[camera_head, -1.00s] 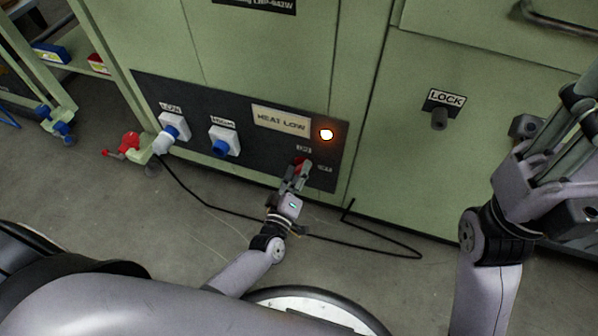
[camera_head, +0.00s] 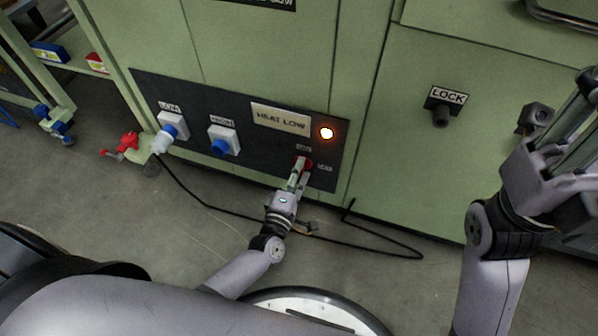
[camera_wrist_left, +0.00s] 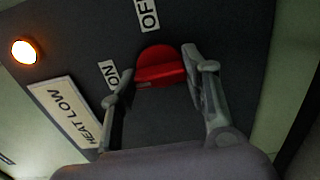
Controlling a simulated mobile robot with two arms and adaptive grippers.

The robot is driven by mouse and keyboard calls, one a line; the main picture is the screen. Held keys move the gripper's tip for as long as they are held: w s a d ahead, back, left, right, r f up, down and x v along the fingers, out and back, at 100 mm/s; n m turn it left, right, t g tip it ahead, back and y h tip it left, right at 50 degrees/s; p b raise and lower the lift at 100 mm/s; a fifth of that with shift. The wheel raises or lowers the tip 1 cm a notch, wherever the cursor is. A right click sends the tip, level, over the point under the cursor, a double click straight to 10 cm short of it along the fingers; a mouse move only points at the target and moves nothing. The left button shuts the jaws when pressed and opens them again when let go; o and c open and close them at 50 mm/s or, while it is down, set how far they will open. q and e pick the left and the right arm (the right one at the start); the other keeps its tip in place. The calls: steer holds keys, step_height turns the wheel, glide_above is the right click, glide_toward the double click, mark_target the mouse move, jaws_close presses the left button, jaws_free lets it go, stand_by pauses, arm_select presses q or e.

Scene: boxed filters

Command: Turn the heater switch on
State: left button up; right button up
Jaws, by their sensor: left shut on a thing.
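The red heater switch (camera_head: 308,163) is a knob on the dark control panel. It also shows in the left wrist view (camera_wrist_left: 160,68), near the ON label (camera_wrist_left: 108,74) and the OFF label (camera_wrist_left: 148,14). My left gripper (camera_head: 302,168) is shut on the switch, its fingers on either side of it in the left wrist view (camera_wrist_left: 152,74). The indicator lamp (camera_head: 326,133) glows orange-white beside the HEAT LOW sign (camera_head: 281,118). My right gripper (camera_head: 572,125) is raised at the right edge, away from the panel; its opening is unclear.
Two white sockets with blue parts, LOW (camera_head: 173,126) and HIGH (camera_head: 223,140), are left on the panel. A black cable (camera_head: 385,248) lies on the floor. A LOCK knob (camera_head: 440,116) is on the green cabinet to the right. A red valve (camera_head: 128,141) is at the left.

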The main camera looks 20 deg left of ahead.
mark_target(304, 137)
stand_by(0.4)
arm_select(q)
steer(key=o, duration=1.2)
steer(key=shift+c, duration=0.2)
steer(key=o, duration=0.4)
step_height(304, 137, up, 10)
steer(key=shift+w+a+r, duration=0.1)
steer(key=shift+w+r, duration=0.05)
steer(key=shift+c, duration=0.2)
steer(key=shift+r, duration=0.3)
steer(key=shift+c, duration=0.4)
steer(key=shift+f, duration=0.1)
steer(key=shift+c, duration=1.4)
steer(key=shift+f, duration=0.25)
steer(key=shift+c, duration=0.5)
